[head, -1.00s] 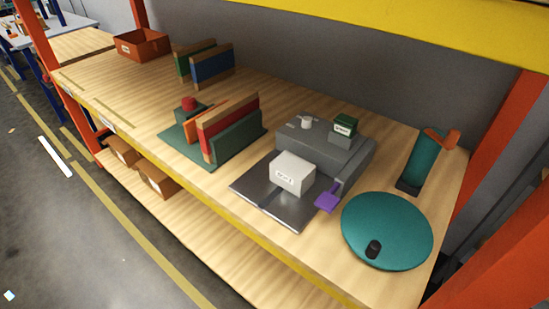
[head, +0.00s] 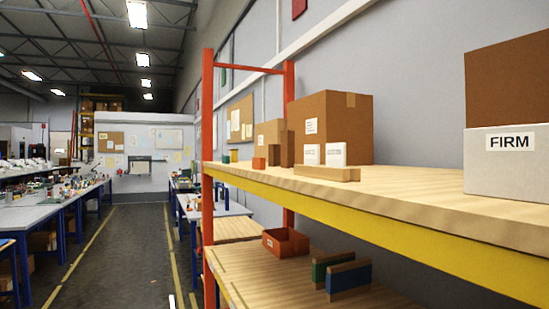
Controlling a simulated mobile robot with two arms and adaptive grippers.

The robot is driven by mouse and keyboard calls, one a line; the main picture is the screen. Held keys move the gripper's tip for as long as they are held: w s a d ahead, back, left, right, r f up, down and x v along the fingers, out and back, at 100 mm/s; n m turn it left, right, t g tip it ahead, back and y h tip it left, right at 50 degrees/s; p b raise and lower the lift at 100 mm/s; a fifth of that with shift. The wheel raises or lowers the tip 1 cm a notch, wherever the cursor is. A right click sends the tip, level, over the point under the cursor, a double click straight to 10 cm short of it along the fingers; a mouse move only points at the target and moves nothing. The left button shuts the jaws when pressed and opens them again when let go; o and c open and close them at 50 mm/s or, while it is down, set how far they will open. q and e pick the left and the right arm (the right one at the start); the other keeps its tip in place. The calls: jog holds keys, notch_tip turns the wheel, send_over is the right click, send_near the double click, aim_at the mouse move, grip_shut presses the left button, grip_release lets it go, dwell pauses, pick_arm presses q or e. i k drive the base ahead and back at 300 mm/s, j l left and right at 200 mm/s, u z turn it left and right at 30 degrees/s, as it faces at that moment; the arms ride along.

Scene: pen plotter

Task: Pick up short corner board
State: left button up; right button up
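No part is labelled as the short corner board, and I cannot tell which piece it is. On the upper shelf, a long tan wooden-looking bar (head: 327,173) lies flat near the front edge. An upright brown piece (head: 287,149) and a shorter brown piece (head: 274,155) stand left of it. Neither of my grippers shows in the head view.
The upper shelf (head: 420,188) has a yellow front beam (head: 370,231) and an orange post (head: 208,150). Cardboard boxes (head: 340,118) and white blocks (head: 337,154) stand behind the bar. A white box marked FIRM (head: 500,170) is at right. An orange bin (head: 284,242) sits below.

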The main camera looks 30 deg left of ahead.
aim_at(273, 149)
jog(key=j+z, duration=0.7)
jog(key=j, duration=0.4)
jog(key=k+j+z, duration=0.15)
jog(key=j, duration=0.7)
jog(key=k+j+z, duration=0.1)
jog(key=j, duration=0.3)
jog(key=k+j, duration=0.15)
jog(key=j, duration=0.3)
jog(key=j+z, duration=0.15)
jog(key=j, duration=0.25)
jog(key=k+j, duration=0.2)
jog(key=j, duration=0.2)
